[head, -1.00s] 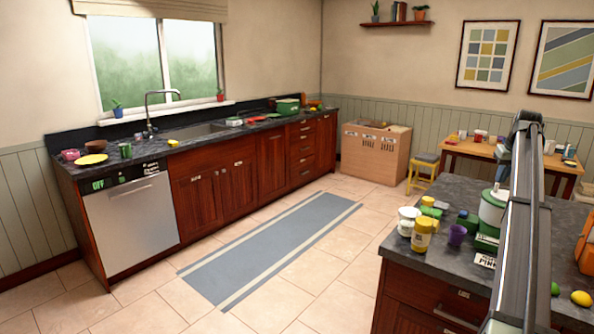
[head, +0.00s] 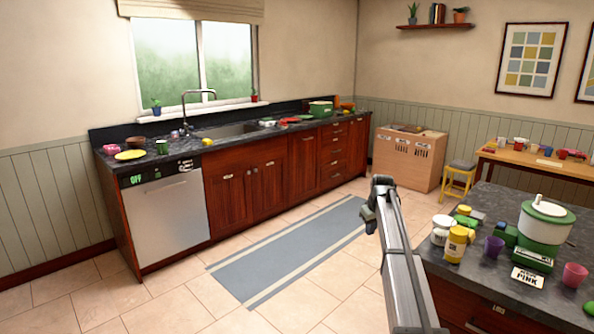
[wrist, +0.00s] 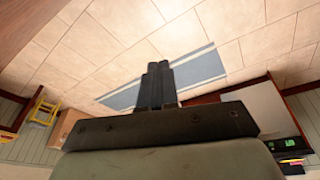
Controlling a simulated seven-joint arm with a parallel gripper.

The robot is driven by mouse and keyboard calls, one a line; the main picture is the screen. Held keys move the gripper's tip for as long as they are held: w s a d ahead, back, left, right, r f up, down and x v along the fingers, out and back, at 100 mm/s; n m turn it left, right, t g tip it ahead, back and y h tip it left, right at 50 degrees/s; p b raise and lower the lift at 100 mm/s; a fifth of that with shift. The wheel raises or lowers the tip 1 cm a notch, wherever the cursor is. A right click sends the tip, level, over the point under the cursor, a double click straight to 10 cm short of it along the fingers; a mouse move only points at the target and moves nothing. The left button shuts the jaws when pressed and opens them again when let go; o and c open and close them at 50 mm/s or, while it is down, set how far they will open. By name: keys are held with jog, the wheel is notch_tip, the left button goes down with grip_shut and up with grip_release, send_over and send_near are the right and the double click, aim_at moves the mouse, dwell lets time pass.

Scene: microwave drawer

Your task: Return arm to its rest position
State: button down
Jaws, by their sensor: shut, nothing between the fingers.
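My arm (head: 400,270) rises from the bottom of the head view, left of the right-hand counter, with its dark far end over the floor near the grey rug. In the wrist view my gripper (wrist: 158,68) shows two dark fingers side by side, shut and empty. They are clear of any object, with floor tiles and the grey rug behind them. In the head view I cannot make out the fingers.
The right-hand counter (head: 478,262) holds jars, cups and a green-and-white appliance (head: 545,225) close to my arm. The rug (head: 290,250) and tiled floor are clear. A dishwasher (head: 168,222) and sink counter line the left wall.

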jog(key=s+a+f, duration=0.4)
jog(key=a+f, duration=0.2)
jog(key=f, duration=0.3)
jog(key=s+a+f+m+g, duration=0.1)
jog(key=s+f+g, duration=0.1)
jog(key=s+f, duration=1.15)
jog(key=s+a+f+m+g, duration=0.1)
jog(key=s+a+f+g, duration=0.15)
jog(key=s+f, duration=1.15)
jog(key=s+f+g, duration=0.1)
jog(key=s+f, duration=0.4)
jog(key=s, duration=0.8)
jog(key=s+f+m+g, duration=0.1)
jog(key=s+f, duration=0.4)
jog(key=s, duration=0.8)
jog(key=s+f+m+g, duration=0.1)
jog(key=s+f+g, duration=0.2)
jog(key=s, duration=1)
notch_tip(320, 180, down, 3)
jog(key=shift+s+r, duration=0.15)
jog(key=shift+r, duration=0.05)
jog(key=shift+a, duration=0.1)
